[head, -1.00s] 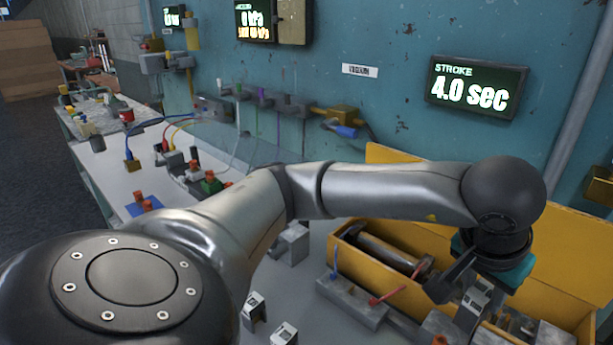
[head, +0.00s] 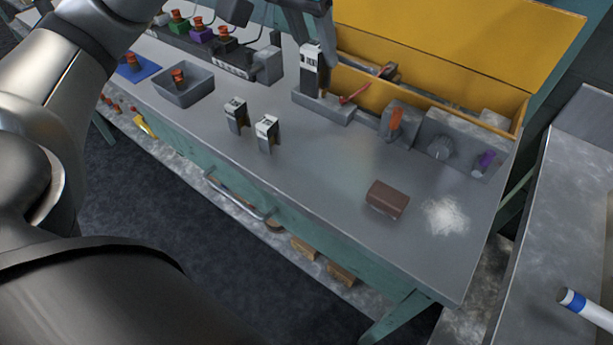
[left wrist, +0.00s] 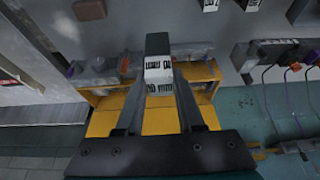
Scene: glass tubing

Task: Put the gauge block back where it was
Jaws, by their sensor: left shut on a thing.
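My left gripper (left wrist: 155,85) is shut on a gauge block (left wrist: 158,68), a dark block with a white printed face. In the head view the held gauge block (head: 313,68) hangs upright just above or in front of a grey fixture (head: 322,106) with a red lever; I cannot tell if they touch. Two similar blocks with white faces, one block (head: 235,114) and another block (head: 267,132), stand on the bench to the left. My right gripper is not in view.
An open yellow box (head: 460,45) stands along the back of the bench (head: 320,170). A brown block (head: 387,199) and white powder (head: 446,216) lie at the front right. A grey tray (head: 184,88) sits at left. The bench's middle is clear.

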